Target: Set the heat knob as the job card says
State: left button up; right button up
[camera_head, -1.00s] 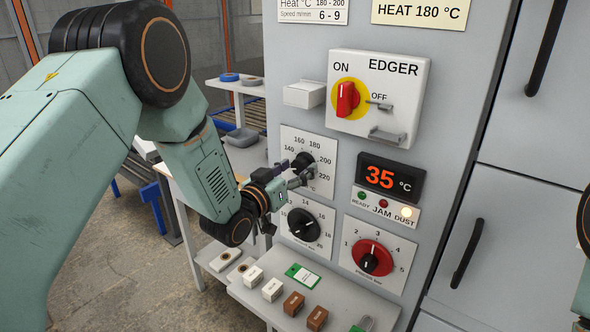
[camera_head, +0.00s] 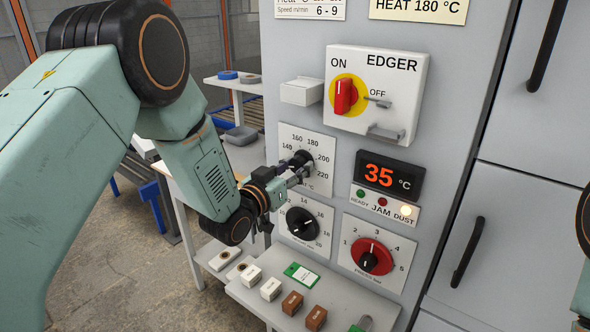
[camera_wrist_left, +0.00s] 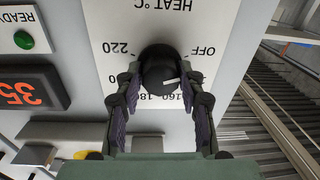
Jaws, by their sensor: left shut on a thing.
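The black heat knob (camera_head: 305,158) sits on a white dial plate marked 140 to 220 on the grey machine front. My left gripper (camera_head: 299,169) is shut on it, with one finger on each side. In the left wrist view the knob (camera_wrist_left: 158,66) shows upside down between the dark fingers (camera_wrist_left: 158,88). Its white pointer line points right there, below the OFF label and away from 180; its exact mark is partly hidden by a finger. The job card (camera_head: 418,10) at the top reads HEAT 180 °C. My right gripper is out of view.
Below are a black knob (camera_head: 302,223) and a red dial (camera_head: 369,257). The EDGER switch (camera_head: 345,97) has an upright red handle. The display (camera_head: 388,176) reads 35 °C. A shelf (camera_head: 262,295) with small blocks juts out underneath.

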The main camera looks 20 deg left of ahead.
pick_arm(q)
jog(key=m+b, duration=0.3)
jog(key=m, duration=0.4)
jog(key=m+b, duration=0.3)
jog(key=m, duration=0.3)
jog(key=shift+a+m+h, duration=0.1)
jog(key=shift+m+h, duration=0.2)
jog(key=shift+h, duration=0.1)
jog(key=m+b, duration=0.3)
jog(key=m, duration=0.3)
jog(key=shift+f+m+h, duration=0.15)
jog(key=shift+m+h, duration=0.15)
jog(key=shift+m, duration=0.1)
jog(key=m+b, duration=0.3)
jog(key=m, duration=0.3)
jog(key=shift+f+m+h+b, duration=0.1)
jog(key=shift+m+h+b, duration=0.2)
jog(key=shift+b, duration=0.05)
jog(key=shift+s, duration=0.1)
